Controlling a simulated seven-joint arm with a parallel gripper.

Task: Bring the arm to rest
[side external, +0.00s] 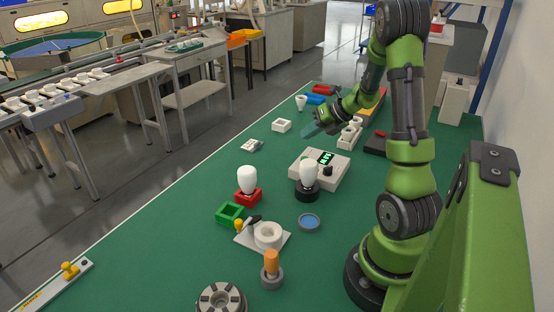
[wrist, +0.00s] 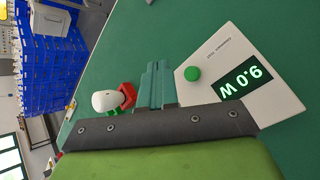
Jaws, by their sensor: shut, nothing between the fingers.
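My gripper (side external: 311,130) is held above the far half of the green table in the side view, at the end of my bent arm. In the wrist view its fingers (wrist: 157,85) are together with nothing between them. A white bulb (side external: 307,174) stands upright in a black socket at the front of a white tester box (side external: 328,162). The tester's lit display also shows in the wrist view (wrist: 244,82), reading 9.0 W. Another white bulb (side external: 247,179) stands in a red socket block (side external: 248,198); it shows in the wrist view too (wrist: 106,100).
A white square block (side external: 282,126) is near my gripper. The left table strip is mostly clear.

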